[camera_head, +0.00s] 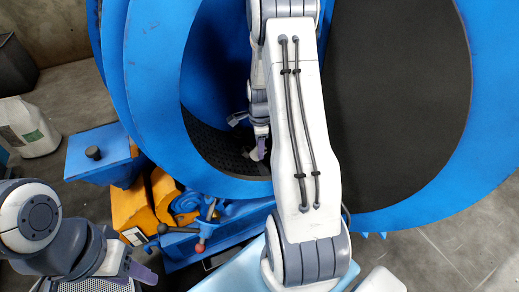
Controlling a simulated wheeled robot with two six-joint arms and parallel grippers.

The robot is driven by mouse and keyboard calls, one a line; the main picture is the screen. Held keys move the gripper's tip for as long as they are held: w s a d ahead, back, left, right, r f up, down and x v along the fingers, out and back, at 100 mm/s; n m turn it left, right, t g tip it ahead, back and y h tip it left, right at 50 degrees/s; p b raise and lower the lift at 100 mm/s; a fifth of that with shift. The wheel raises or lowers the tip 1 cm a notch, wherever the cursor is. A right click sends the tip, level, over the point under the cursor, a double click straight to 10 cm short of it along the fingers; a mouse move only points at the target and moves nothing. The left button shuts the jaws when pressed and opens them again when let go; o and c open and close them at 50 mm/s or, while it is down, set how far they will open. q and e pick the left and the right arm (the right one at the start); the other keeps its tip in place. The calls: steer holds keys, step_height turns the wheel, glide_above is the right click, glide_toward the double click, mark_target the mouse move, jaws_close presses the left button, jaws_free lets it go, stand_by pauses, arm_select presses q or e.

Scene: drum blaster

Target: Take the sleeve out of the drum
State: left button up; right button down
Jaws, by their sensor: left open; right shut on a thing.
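The blue drum (152,85) stands open at the centre, with a dark perforated inner wall. My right arm reaches in through its opening. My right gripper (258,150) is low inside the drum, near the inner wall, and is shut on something. Its jaws are small and partly hidden by my own arm. Small pale grey bits show beside the gripper, but I cannot make out the sleeve's outline. My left gripper (142,274) is open and empty at the lower left, outside and well below the drum opening.
A round blue door with a dark inner face (400,100) stands at the right. A white container (28,128) stands on the floor at left.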

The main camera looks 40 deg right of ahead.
steer(key=r+p, duration=0.2)
steer(key=w+r+p, duration=0.1)
steer(key=r+p, duration=0.2)
steer(key=shift+d+r, duration=0.1)
steer(key=shift+d, duration=0.05)
stand_by(0.4)
